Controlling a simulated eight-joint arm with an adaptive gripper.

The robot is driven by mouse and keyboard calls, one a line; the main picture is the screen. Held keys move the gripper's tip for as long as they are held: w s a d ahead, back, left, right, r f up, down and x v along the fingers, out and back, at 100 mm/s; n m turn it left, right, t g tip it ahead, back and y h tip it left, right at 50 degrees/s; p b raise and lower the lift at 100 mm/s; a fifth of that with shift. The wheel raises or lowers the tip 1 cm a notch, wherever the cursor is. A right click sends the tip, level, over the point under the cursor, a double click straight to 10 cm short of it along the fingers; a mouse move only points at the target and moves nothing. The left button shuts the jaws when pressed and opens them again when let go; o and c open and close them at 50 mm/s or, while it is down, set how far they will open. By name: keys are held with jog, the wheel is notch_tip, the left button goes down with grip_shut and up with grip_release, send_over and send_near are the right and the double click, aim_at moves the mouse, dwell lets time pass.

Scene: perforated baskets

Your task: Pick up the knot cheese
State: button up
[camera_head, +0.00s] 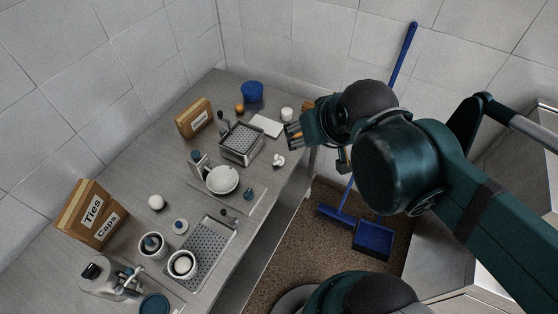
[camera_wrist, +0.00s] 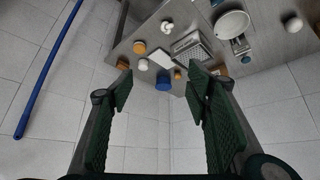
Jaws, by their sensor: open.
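A small white knotted lump, which looks like the knot cheese (camera_head: 278,160), lies on the metal table near its right edge, beside the perforated basket. It also shows near the top of the wrist view, where the knot cheese (camera_wrist: 167,25) sits close to the table edge. My gripper (camera_head: 292,136) is close to the table's right edge, up and to the right of the cheese in the head view. In the wrist view my gripper (camera_wrist: 160,88) has its fingers spread wide with nothing between them. The cheese lies beyond the fingertips, not between them.
The perforated basket (camera_head: 241,146), white board (camera_head: 266,125), white cylinder (camera_head: 287,114) and blue pot (camera_head: 252,91) stand nearby. A white bowl (camera_head: 222,180) is nearer the front. A blue broom (camera_head: 403,55) leans on the wall. A perforated tray (camera_head: 205,250) lies farther along the table.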

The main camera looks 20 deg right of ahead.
jog(key=m+g+h+b, duration=0.25)
jog(key=m+g, duration=0.45)
jog(key=m, duration=1.9)
send_over(278, 158)
jog(key=a, duration=0.1)
jog(key=shift+y, duration=0.35)
jog(key=f, duration=2.4)
jog(key=shift+s, duration=0.3)
jog(key=shift+f, duration=0.4)
jog(key=shift+f, duration=0.15)
jog(key=shift+w+d+f+b, duration=0.1)
jog(key=shift+f+b, duration=0.05)
jog(key=shift+f, duration=0.45)
jog(key=shift+d+f+b, duration=0.1)
jog(key=shift+f+b, duration=0.05)
jog(key=shift+f, duration=0.4)
jog(key=shift+w+d+f, duration=0.1)
jog(key=shift+d+f, duration=0.1)
jog(key=shift+f, duration=1.1)
jog(key=shift+w+d+f, duration=0.1)
jog(key=shift+d+f, duration=0.05)
jog(key=shift+f, duration=1.1)
